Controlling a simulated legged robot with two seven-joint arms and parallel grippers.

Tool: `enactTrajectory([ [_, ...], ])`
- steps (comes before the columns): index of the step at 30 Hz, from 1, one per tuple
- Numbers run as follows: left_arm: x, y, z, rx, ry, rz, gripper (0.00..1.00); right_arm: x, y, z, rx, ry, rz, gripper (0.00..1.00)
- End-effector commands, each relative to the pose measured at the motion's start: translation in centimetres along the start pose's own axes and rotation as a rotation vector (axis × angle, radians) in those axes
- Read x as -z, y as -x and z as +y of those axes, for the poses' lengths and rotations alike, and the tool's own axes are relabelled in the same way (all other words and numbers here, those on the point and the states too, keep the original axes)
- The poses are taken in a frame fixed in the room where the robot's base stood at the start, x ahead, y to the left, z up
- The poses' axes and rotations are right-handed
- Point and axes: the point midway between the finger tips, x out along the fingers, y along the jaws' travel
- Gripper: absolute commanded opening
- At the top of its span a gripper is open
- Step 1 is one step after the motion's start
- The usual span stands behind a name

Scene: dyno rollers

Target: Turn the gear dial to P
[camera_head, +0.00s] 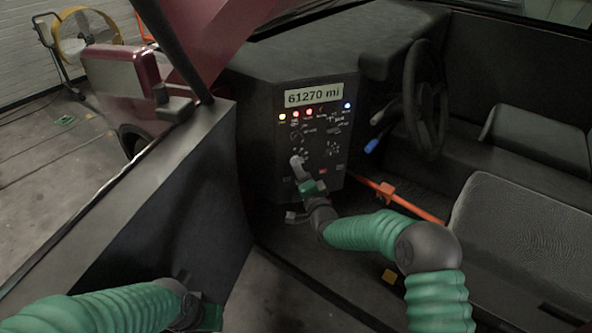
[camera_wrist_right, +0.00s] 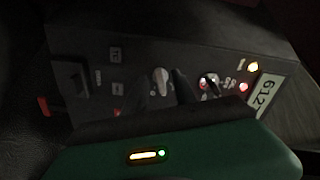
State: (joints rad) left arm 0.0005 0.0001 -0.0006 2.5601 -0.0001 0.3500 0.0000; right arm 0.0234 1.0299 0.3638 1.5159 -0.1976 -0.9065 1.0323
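The control panel (camera_head: 310,120) stands upright in the middle of the head view, with several small knobs and tiny labels. I cannot read a P or tell for sure which knob is the gear dial. My right gripper (camera_head: 298,166) is at the lower part of the panel face and hides part of it. In the right wrist view, a pale knob (camera_wrist_right: 161,78) shows close to my dark fingers, which appear apart; contact is unclear. A second knob (camera_wrist_right: 208,84) lies to its right. My left gripper (camera_head: 198,312) is low at the left, mostly hidden by its wrist.
A lit display (camera_head: 314,95) reads 61270 mi above a row of indicator lights. A steering wheel (camera_head: 425,100) and seat (camera_head: 520,225) are at the right. An orange lever (camera_head: 410,205) lies beside my right arm. The open door (camera_head: 165,200) is at the left.

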Motion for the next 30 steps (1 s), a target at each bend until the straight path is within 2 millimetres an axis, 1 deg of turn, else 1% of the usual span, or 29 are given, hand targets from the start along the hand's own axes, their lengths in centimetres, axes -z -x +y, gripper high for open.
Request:
enactTrajectory([
  [1, -0.1, -0.4, 0.0, 0.000, -0.001, 0.000, 0.36, 0.0, -0.8, 0.3, 0.001, -0.001, 0.001, 0.33],
  [3, -0.1, -0.5, 0.0, 0.000, -0.001, 0.000, 0.36, 0.2, -1.6, 0.2, 0.001, -0.001, 0.002, 0.33],
  [6, -0.1, -0.6, 0.0, 0.000, -0.001, 0.000, 0.36, 0.1, -2.3, 0.2, -0.001, 0.000, 0.001, 0.33],
  [14, -0.1, -0.5, 0.0, 0.000, -0.001, 0.000, 0.36, 0.0, -2.6, -0.1, 0.000, 0.002, 0.000, 0.33],
  [15, -0.1, -0.5, 0.0, 0.000, -0.001, 0.000, 0.36, -0.1, -2.6, -0.1, 0.001, 0.002, 0.000, 0.25],
  [21, -0.1, -0.5, 0.0, 0.000, -0.001, 0.000, 0.36, -0.1, -2.6, -0.1, 0.001, 0.001, -0.003, 0.00],
  [30, -0.1, -0.6, 0.0, 0.000, -0.001, 0.000, 0.36, -0.2, -2.6, -0.1, 0.001, 0.002, -0.003, 0.00],
])
